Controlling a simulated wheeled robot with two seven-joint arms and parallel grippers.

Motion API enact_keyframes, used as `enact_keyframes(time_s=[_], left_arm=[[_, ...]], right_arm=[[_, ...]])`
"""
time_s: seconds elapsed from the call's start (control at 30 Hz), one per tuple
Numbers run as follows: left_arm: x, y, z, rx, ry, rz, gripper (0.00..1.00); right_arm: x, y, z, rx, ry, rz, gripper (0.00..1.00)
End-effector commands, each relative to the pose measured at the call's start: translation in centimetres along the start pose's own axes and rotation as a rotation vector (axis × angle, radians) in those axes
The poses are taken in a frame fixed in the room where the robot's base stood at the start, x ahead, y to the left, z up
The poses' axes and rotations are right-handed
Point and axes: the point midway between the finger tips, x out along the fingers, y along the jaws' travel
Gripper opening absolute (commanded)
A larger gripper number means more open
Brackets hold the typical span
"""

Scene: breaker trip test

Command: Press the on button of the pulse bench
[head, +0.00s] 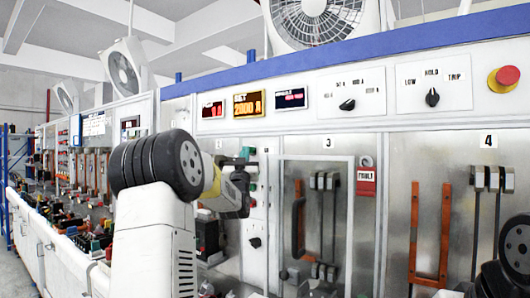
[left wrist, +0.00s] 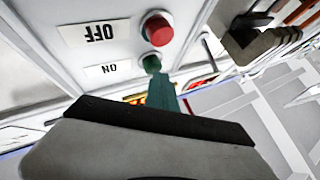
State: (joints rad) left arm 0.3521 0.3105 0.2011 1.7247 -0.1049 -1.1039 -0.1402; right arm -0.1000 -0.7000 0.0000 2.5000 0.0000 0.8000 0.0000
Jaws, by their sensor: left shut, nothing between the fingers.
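The pulse bench's green on button (left wrist: 152,64) shows in the left wrist view beside an upside-down ON label (left wrist: 107,70). The red off button (left wrist: 157,29) sits above it in that view, beside the OFF label (left wrist: 88,33). My left gripper (left wrist: 161,84) is shut and empty, with its narrow tip close to the green button. I cannot tell whether they touch. In the head view my left gripper (head: 242,184) is against the panel's left part, hiding some of it. My right gripper is not in view.
The bench front carries lit displays (head: 249,104), a selector knob (head: 347,105), a HOLD/TRIP switch (head: 432,97) and a red emergency stop (head: 503,79). Bays 3 and 4 have orange handles (head: 445,235). A red FAULT tag (head: 366,182) hangs between them.

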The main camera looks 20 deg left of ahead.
Motion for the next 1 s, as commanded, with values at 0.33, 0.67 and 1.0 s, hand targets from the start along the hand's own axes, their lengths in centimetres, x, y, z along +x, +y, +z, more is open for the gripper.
enact_keyframes(time_s=[0.33,0.67,1.0], left_arm=[[-0.9,-0.6,-0.6,-0.001,-0.001,0.001,0.0],[-1.5,-1.1,-1.2,0.001,0.001,0.0,0.0],[-3.9,-2.8,-2.8,0.001,0.0,0.0,0.0]], right_arm=[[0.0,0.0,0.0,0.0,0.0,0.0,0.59],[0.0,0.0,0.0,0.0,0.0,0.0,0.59],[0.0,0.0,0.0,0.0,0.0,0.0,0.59]])
